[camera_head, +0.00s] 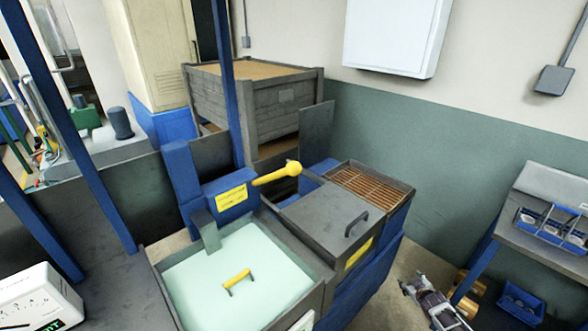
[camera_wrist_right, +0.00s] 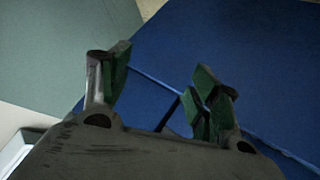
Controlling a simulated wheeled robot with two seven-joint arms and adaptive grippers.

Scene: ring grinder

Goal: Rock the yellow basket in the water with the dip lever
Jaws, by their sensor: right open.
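The dip lever (camera_head: 278,173) is a yellow arm with a round knob, sticking out to the right from a blue housing (camera_head: 230,195) with a yellow label. Below it is an open tank (camera_head: 160,300) of pale, milky water (camera_head: 205,285). Only the yellow handle (camera_head: 237,278) of the basket shows above the water; the rest is hidden. My right gripper (camera_head: 412,287) is low at the right of the tanks, well away from the lever. In the wrist view, the right gripper (camera_wrist_right: 160,85) is open and empty before a blue panel. My left gripper is not in view.
A grey lid (camera_head: 325,215) with a dark handle covers the middle tank, beside an orange-brown grate (camera_head: 370,187). A grey table (camera_head: 535,215) with a blue tray (camera_head: 550,228) stands at right. A blue post (camera_head: 228,90) rises behind the lever.

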